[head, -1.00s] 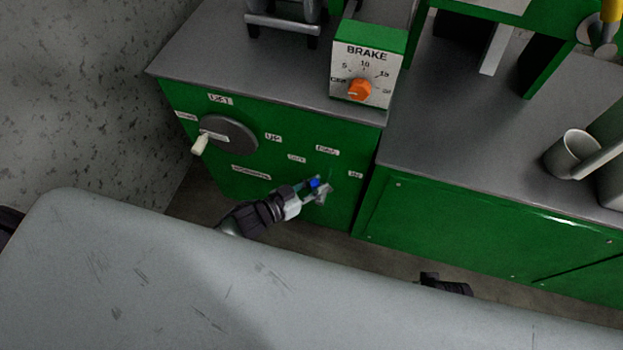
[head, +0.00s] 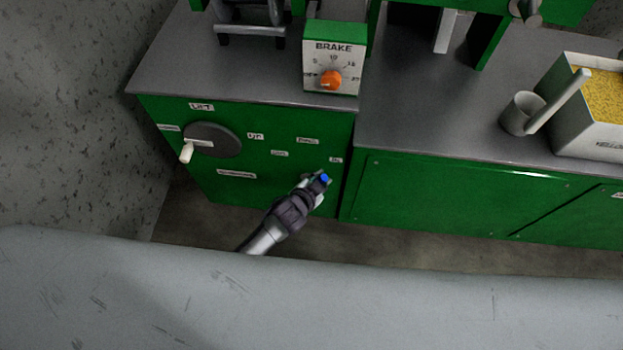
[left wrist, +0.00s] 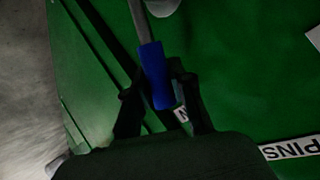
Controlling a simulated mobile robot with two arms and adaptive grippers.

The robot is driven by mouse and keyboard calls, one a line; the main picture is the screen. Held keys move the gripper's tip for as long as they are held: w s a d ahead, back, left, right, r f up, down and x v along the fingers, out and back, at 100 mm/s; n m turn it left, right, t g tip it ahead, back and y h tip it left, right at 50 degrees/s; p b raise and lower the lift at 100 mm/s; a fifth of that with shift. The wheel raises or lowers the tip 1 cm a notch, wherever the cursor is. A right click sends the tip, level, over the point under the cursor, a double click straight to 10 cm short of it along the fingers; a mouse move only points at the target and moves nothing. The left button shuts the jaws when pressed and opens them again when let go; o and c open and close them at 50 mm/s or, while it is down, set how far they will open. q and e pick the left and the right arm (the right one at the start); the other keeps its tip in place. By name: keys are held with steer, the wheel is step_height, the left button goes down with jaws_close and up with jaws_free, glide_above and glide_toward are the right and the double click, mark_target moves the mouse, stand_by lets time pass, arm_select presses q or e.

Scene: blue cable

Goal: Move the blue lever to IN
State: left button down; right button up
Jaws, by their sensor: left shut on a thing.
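My left gripper (head: 318,185) reaches up from below and is shut on the blue grip. In the left wrist view the blue grip (left wrist: 156,75) sits between the dark fingers (left wrist: 160,102), with a grey rod running up from it. A partly hidden white label (left wrist: 181,114) shows beside the fingers. My right gripper is out of view.
A grey disc (head: 213,139) with a white handle is left on the panel. A BRAKE box (head: 331,75) with an orange knob stands on the grey top. A grey cup (head: 521,113) and a box of yellow grains (head: 603,98) are at the right. Concrete wall on the left.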

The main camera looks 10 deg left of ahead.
arm_select(q)
steer(key=shift+s+d+f, duration=0.1)
steer(key=shift+d+f, duration=0.1)
steer(key=shift+d, duration=0.1)
steer(key=shift+m+y, duration=0.3)
steer(key=c, duration=1)
jaws_free()
steer(key=v, duration=1.2)
steer(key=shift+f, duration=0.1)
